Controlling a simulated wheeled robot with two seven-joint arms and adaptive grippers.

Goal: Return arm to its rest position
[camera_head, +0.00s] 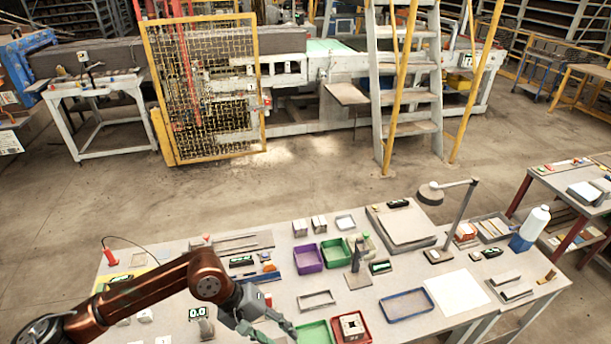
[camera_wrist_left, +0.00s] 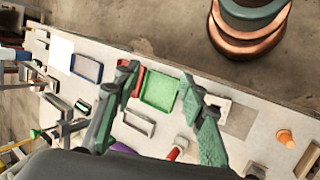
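My left arm comes in from the left over the workbench (camera_head: 465,305). My left gripper (camera_head: 273,335) is low in the head view, near the green tray (camera_head: 317,333). In the left wrist view the gripper (camera_wrist_left: 160,78) has its two green-padded fingers wide apart with nothing held between them. The green tray (camera_wrist_left: 159,91) shows beyond the gap, on the bench. A hollow brick (camera_head: 352,325) with a dark opening sits in the red tray (camera_head: 366,337) beside the green one. In the left wrist view the left finger partly covers the red tray (camera_wrist_left: 138,80). My right gripper is in neither view.
A small meter (camera_head: 197,314) stands close to my left forearm. The white sheet (camera_head: 457,291) is bare.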

